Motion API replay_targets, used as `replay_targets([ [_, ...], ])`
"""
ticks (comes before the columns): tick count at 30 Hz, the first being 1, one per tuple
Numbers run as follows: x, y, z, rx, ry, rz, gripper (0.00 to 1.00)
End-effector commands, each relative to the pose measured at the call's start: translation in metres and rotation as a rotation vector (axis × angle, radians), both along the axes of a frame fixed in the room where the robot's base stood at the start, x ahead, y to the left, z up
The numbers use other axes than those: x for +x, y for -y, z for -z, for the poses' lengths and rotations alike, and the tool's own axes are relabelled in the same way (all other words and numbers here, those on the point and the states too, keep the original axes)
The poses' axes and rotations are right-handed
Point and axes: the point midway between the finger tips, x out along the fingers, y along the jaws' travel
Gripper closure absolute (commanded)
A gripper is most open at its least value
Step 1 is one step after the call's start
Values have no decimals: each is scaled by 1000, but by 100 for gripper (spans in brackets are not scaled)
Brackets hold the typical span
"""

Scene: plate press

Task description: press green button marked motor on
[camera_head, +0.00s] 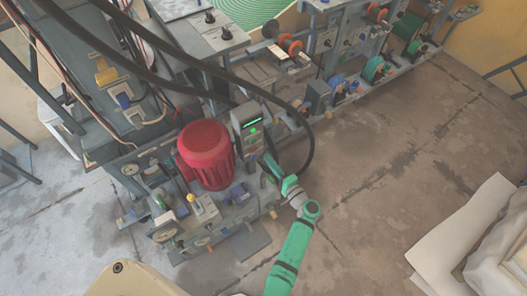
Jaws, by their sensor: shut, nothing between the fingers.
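A grey control box (248,128) stands upright beside the red motor housing. Its face has a lit green strip (251,121) near the top and a small green spot, which looks like a green button (253,130), below it. Further small controls sit lower on the face. The lettering is too small to read. My green arm reaches up from the bottom of the picture. My gripper (268,162) is shut and empty, just below and right of the box's face. Its tips are small and dark against the machine, and I cannot tell whether they touch anything.
The red motor housing (206,154) stands left of the box. A thick black cable (305,120) arcs over the machine and down just right of my gripper. Pale sacks (490,235) lie at lower right. The concrete floor (400,150) right of my arm is clear.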

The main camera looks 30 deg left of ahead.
Motion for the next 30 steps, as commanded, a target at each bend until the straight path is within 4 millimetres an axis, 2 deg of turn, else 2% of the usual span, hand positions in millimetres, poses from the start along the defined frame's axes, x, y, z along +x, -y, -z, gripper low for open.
replay_targets([
  [1, -3, 11, 1, -1, 0, 6, 100],
  [4, -9, 26, 0, -1, 0, 10, 100],
  [9, -15, 40, 1, 0, -1, 12, 100],
  [30, -16, 42, 1, 0, -1, 10, 100],
])
